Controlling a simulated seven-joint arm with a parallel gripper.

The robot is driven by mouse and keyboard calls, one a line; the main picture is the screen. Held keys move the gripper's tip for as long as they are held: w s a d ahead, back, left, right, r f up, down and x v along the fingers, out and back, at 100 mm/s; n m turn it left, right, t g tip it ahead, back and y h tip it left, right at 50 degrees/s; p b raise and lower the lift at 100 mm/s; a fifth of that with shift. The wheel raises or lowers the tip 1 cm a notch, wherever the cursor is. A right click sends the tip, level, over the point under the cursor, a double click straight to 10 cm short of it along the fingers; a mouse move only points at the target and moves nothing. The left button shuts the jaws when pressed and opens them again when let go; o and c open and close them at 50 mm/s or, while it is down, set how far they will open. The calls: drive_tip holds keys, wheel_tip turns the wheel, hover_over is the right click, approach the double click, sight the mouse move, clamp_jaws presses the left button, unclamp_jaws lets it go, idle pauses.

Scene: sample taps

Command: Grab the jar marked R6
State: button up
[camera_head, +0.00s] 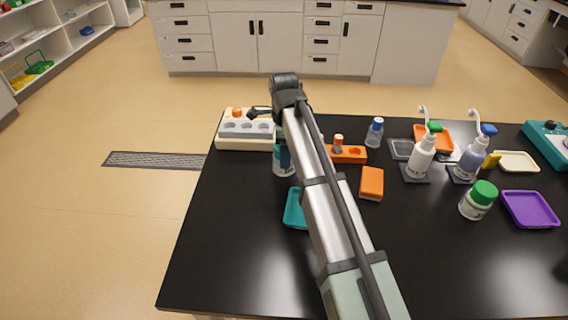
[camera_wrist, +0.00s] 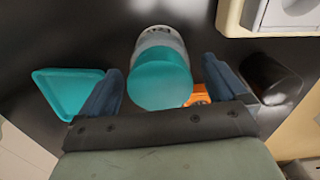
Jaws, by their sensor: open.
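A jar with a teal lid (camera_wrist: 160,80) and a pale label stands in the wrist view between my gripper's two blue fingers. The marking on its label is only partly visible and I cannot read it surely. In the head view this jar (camera_head: 282,163) is partly hidden behind my arm. My gripper (camera_wrist: 163,68) is open, one finger on each side of the jar, with gaps showing. Another jar, with a green lid (camera_head: 478,200), stands on the right of the table; its marking is too small to read.
A teal tray (camera_wrist: 68,92) lies left of the fingers. A cream rack (camera_head: 245,142) stands at the table's back left corner. An orange holder (camera_head: 348,154), an orange block (camera_head: 372,183) and several bottles are right of my arm. The front left of the black table (camera_head: 235,240) is clear.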

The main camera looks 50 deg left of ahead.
wheel_tip(320, 180, down, 2)
drive_tip(key=shift+f, duration=0.15)
drive_tip(key=c, duration=1.2)
